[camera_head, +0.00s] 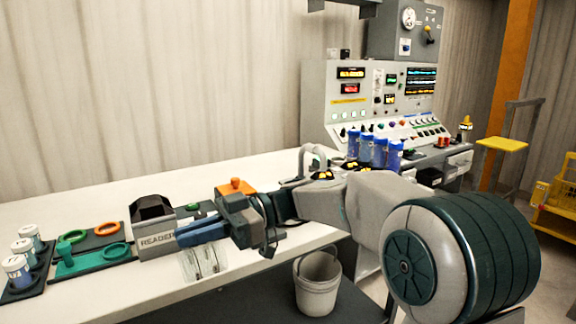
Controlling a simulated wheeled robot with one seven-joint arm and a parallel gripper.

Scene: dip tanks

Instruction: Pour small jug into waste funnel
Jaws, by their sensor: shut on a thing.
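My gripper (184,238), with blue fingers pointing left, is shut on a clear container (204,263) that looks like the small jug. The jug shows just below the fingers, near the front edge of the white bench, and appears slightly tilted. Its contents and handle cannot be made out. No waste funnel can be clearly identified; my arm covers part of the bench. A white bucket (317,285) stands low in front of the bench, below my arm.
A grey box marked READER (155,243) with a black top stands just behind my fingers. Green and orange rings (107,229) and white jars (17,270) sit on dark trays at left. Blue bottles (379,150) stand before the control panel (370,97). The back-left bench is clear.

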